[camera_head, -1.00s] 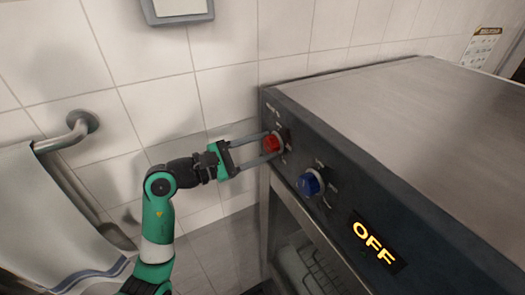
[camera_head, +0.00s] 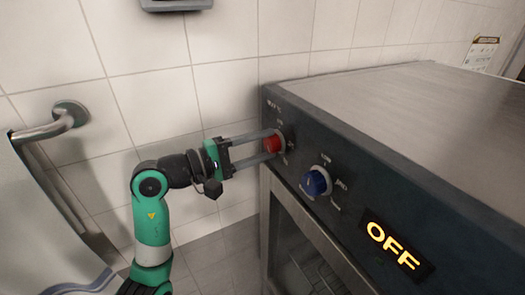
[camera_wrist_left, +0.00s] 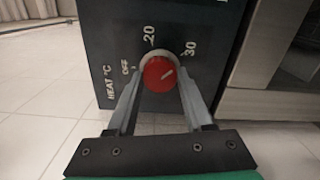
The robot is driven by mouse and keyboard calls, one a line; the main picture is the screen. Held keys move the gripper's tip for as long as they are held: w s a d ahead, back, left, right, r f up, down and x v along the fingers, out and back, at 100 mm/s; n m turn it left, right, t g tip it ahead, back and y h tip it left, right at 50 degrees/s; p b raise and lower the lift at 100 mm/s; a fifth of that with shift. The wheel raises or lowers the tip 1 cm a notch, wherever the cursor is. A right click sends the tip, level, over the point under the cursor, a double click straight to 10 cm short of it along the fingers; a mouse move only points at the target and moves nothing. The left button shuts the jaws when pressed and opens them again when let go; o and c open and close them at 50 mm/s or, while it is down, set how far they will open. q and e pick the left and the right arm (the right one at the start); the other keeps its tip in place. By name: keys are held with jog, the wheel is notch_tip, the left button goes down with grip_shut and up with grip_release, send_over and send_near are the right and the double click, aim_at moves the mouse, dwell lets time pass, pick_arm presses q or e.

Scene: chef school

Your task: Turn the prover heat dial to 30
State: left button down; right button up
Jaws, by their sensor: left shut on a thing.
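The red heat dial (camera_head: 272,144) sits on the dark front panel of the prover (camera_head: 400,205). My left gripper (camera_head: 274,145) reaches it from the left, with one finger on each side, shut on it. In the left wrist view the dial (camera_wrist_left: 158,73) sits between the fingertips (camera_wrist_left: 160,82). Labels "HEAT °C", "OFF", "20" and "30" surround it. My right gripper is not in view.
A blue dial (camera_head: 316,183) sits lower right on the same panel, beside a lit display (camera_head: 393,245) reading "OFF". A glass door (camera_head: 305,250) is below. A towel (camera_head: 45,225) hangs from a rail (camera_head: 50,128) at the left. The prover's top is clear.

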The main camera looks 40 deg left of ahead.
pick_arm(q)
jog(key=shift+m, duration=0.3)
jog(key=shift+c, duration=1.4)
grip_release()
jog(key=b+v, duration=0.2)
jog(key=v, duration=0.9)
jog(key=shift+s, duration=0.3)
jog(key=shift+a, duration=0.1)
